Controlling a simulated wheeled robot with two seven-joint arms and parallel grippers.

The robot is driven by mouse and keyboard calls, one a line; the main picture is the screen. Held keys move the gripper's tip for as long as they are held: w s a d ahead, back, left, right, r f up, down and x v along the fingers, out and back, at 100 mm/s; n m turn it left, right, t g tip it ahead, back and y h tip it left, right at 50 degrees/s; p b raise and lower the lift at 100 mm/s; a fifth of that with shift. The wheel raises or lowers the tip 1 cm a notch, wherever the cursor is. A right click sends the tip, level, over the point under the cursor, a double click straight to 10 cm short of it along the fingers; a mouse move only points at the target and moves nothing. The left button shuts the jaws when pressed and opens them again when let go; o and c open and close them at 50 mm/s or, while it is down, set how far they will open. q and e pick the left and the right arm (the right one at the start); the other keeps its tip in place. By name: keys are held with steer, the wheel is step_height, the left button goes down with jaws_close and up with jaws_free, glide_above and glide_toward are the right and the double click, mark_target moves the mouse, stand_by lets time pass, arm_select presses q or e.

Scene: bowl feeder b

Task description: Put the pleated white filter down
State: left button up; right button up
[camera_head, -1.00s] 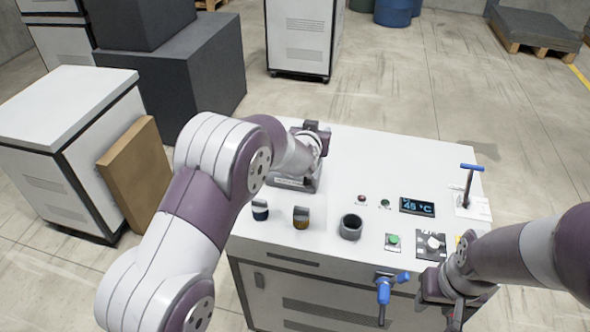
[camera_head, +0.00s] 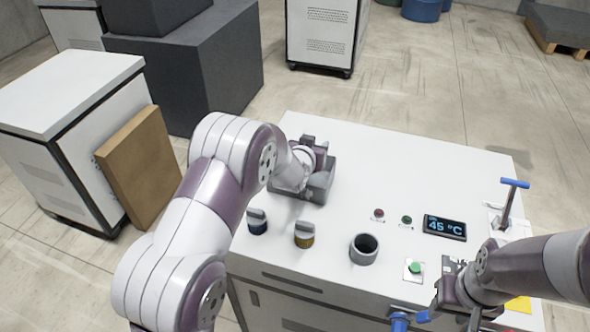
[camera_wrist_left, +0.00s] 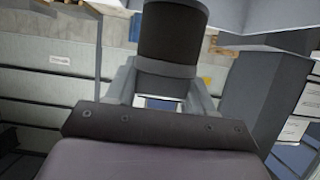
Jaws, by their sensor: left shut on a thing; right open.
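My left gripper (camera_head: 314,160) is at the far left part of the white cabinet top, over a grey block (camera_head: 318,194). In the left wrist view it is shut on a dark cylinder (camera_wrist_left: 172,38) that stands out between the fingers. I see no white pleats on the held cylinder, and the head view hides it behind the gripper and arm. I cannot tell whether it touches the block. My right gripper (camera_head: 458,304) is open and empty at the cabinet's front edge, near a blue handle (camera_head: 403,318).
A green button (camera_head: 414,267), a display (camera_head: 444,227) and a blue-topped lever (camera_head: 508,200) are farther right. The back middle is clear.

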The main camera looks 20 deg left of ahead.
arm_select(q)
steer(key=a+f+p, duration=0.1)
steer(key=a+f, duration=0.2)
steer(key=s+a+f+p, duration=0.1)
steer(key=a+f, duration=0.1)
steer(key=f, duration=0.1)
steer(key=shift+s+a+f, duration=0.2)
steer(key=shift+a+f, duration=0.15)
steer(key=shift+a, duration=0.05)
steer(key=shift+f, duration=0.25)
steer(key=shift+a, duration=0.1)
arm_select(e)
steer(key=r, duration=0.3)
steer(key=shift+s+a+r, duration=0.1)
steer(key=shift+s, duration=0.1)
arm_select(q)
steer(key=shift+f, duration=0.1)
steer(key=shift+f, duration=0.15)
steer(key=o, duration=0.8)
arm_select(e)
steer(key=shift+f, duration=0.2)
arm_select(q)
steer(key=shift+r, duration=0.2)
arm_select(e)
steer(key=shift+r, duration=0.1)
